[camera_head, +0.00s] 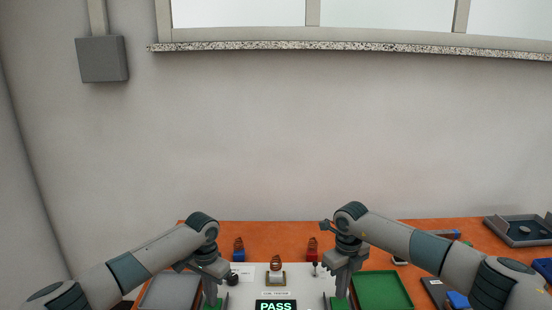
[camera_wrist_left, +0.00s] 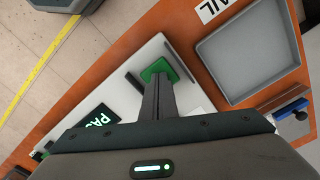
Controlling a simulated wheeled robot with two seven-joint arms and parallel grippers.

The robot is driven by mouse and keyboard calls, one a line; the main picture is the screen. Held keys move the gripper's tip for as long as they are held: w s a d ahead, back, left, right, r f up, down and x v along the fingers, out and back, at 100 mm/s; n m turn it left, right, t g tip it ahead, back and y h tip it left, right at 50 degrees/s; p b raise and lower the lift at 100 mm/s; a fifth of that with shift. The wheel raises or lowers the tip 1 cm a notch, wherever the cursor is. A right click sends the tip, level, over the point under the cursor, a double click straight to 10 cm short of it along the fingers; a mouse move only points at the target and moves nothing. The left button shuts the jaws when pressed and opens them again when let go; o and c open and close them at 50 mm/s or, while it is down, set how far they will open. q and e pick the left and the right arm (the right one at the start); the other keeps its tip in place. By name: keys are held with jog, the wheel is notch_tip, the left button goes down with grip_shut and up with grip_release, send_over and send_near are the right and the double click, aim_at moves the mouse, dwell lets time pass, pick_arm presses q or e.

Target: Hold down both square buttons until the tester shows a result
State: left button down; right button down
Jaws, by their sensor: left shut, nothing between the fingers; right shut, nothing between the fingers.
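The white tester (camera_head: 246,283) stands on the orange table, and its dark display (camera_head: 276,306) reads PASS in green letters. The display also shows in the left wrist view (camera_wrist_left: 99,121). My left gripper (camera_wrist_left: 160,80) is shut and empty, its fingertips at a green square button (camera_wrist_left: 158,66) and seemingly touching it. In the head view, my left gripper (camera_head: 212,300) points down at the tester's left side. My right gripper (camera_head: 342,298) is shut and points down at the right side, by the other green square button (camera_head: 337,304). Whether that button is pressed in cannot be told.
A grey tray (camera_head: 170,291) lies left of the tester and a green tray (camera_head: 383,290) right of it. A dark grey tray (camera_head: 522,231) sits at the far right.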

pick_arm(q)
jog(key=shift+r, duration=1.5)
jog(key=shift+r, duration=0.1)
pick_arm(e)
jog(key=shift+r, duration=0.1)
